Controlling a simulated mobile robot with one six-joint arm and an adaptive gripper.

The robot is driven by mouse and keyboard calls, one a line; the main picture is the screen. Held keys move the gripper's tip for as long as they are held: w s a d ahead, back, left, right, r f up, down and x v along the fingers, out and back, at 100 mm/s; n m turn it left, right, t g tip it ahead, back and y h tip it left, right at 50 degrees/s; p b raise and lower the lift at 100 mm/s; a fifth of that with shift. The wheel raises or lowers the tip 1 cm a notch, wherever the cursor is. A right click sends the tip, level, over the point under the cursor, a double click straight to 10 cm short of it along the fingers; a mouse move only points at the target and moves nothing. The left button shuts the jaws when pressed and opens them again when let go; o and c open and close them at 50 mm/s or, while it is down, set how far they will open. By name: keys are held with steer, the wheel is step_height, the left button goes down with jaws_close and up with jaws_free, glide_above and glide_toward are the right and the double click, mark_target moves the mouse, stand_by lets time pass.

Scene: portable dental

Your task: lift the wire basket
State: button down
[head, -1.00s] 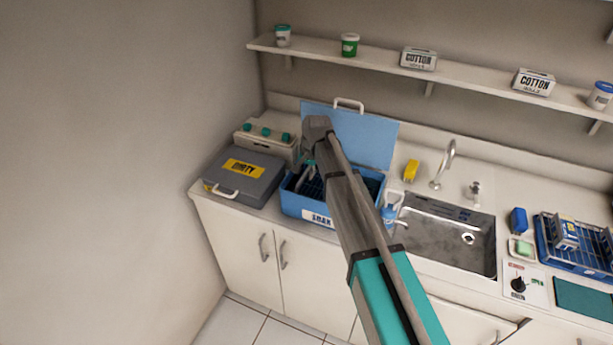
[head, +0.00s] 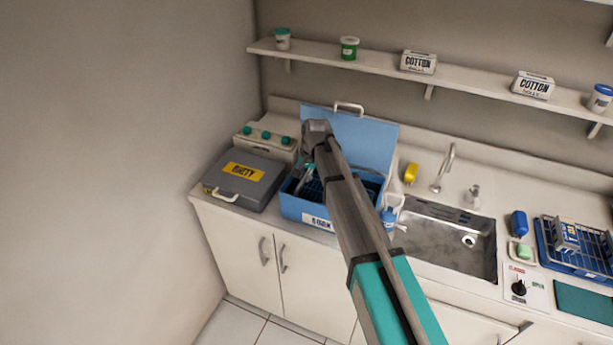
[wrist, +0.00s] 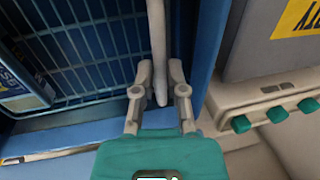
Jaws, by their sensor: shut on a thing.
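The blue wire basket (wrist: 75,65) sits inside the blue tub marked SOAK (head: 308,208). In the head view only a dark part of the basket (head: 312,189) shows beside my arm. A pale grey bar-like handle (wrist: 157,25) rises over the basket's side in the wrist view. My gripper (wrist: 160,72) is shut on this handle, one finger on each side. It also shows in the head view (head: 303,180), low over the left part of the tub. A blue and white pack (wrist: 22,85) lies in the basket. My arm hides the tub's middle.
The tub's blue lid (head: 365,140) stands open behind. A grey case marked DIRTY (head: 240,182) is close on the left, with a white unit with teal knobs (head: 262,140) behind it. The sink (head: 450,240) is on the right. A shelf (head: 460,75) runs above.

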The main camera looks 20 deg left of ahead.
steer(key=shift+r+p, duration=3.95)
steer(key=shift+r, duration=0.05)
steer(key=c, duration=0.7)
jaws_free()
steer(key=shift+f, duration=0.1)
